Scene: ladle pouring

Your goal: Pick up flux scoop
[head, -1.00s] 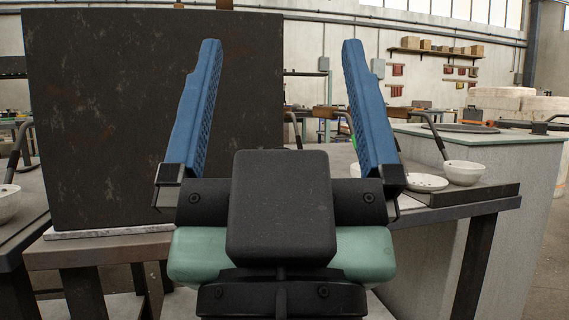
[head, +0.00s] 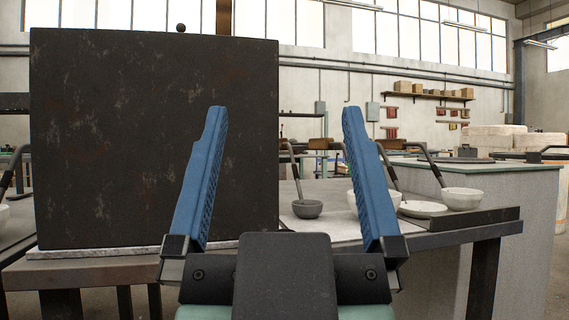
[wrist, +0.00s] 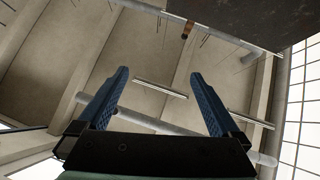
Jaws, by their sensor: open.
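My gripper (head: 285,108) is open and empty, its two blue fingers pointing up in the head view; it also shows in the wrist view (wrist: 158,71). Behind it, on a table, stand several ladle-like vessels. A dark grey bowl (head: 307,209) with a long upright handle shows between the fingers. A white bowl (head: 462,199) with a dark handle stands at the right. A shallow white dish (head: 422,209) is beside it. Another white bowl (head: 354,199) is partly hidden by the right finger. I cannot tell which one is the flux scoop. My gripper touches none of them.
A big dark upright panel (head: 155,140) fills the left and stands on the table (head: 100,274). A raised dark edge (head: 475,219) runs along the table's right front. A grey counter (head: 515,205) is behind at the right. The wrist view shows mostly ceiling, with open air around the fingers.

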